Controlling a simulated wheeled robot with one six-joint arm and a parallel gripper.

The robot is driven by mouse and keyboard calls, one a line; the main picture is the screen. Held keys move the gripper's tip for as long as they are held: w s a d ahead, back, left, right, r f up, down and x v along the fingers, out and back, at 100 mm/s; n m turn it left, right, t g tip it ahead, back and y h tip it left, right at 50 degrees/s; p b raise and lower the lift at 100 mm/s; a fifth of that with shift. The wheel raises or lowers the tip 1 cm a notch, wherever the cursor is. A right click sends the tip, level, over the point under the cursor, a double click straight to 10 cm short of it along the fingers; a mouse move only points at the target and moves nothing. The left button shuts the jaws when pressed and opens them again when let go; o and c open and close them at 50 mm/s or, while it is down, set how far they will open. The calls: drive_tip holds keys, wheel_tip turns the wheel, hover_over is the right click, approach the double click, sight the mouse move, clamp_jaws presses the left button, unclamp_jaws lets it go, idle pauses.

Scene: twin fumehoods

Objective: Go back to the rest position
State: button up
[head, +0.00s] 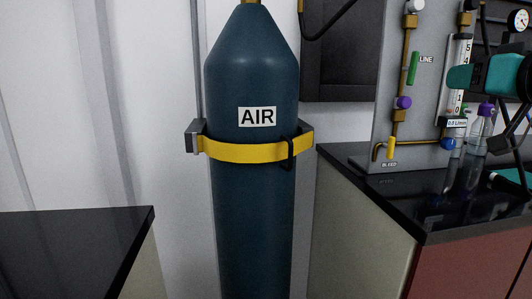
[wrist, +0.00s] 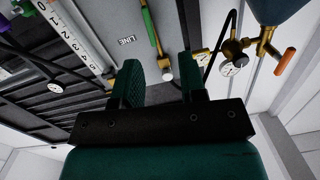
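My gripper (wrist: 162,78) shows in the wrist view with its two teal fingers apart and nothing between them. Teal and black parts of my arm also show at the right edge of the head view, in front of the panel. In the wrist view the panel and the brass regulator (wrist: 238,50) lie beyond the fingers, and no contact shows.
A dark blue AIR cylinder (head: 251,200) stands strapped by a yellow band (head: 245,151) between two black counters (head: 70,240) (head: 445,205). A grey panel (head: 430,85) with valves and a flowmeter (head: 459,75) stands on the right counter. A purple-capped bottle (head: 480,130) is beside it.

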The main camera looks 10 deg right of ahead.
drive_tip(key=s+a+f+n+g+y, duration=0.2)
drive_tip(key=a+f+g, duration=0.3)
drive_tip(key=a+f, duration=0.35)
drive_tip(key=s+a+f+n+g+y, duration=0.2)
drive_tip(key=s+a+f+g+y, duration=0.15)
drive_tip(key=a+f, duration=0.5)
drive_tip(key=s+a+f+n+g+h, duration=0.1)
drive_tip(key=s+a+f+n+g, duration=0.1)
drive_tip(key=s+a+f+g, duration=0.35)
drive_tip(key=s+a+f+n+g+h, duration=0.1)
drive_tip(key=s+a+f+g+h, duration=0.15)
drive_tip(key=s, duration=0.65)
wheel_tip(320, 180, up, 19)
drive_tip(key=p, duration=1.9)
drive_tip(key=shift+w+g+y, duration=0.2)
drive_tip(key=shift+g+y, duration=0.15)
drive_tip(key=shift+y, duration=0.05)
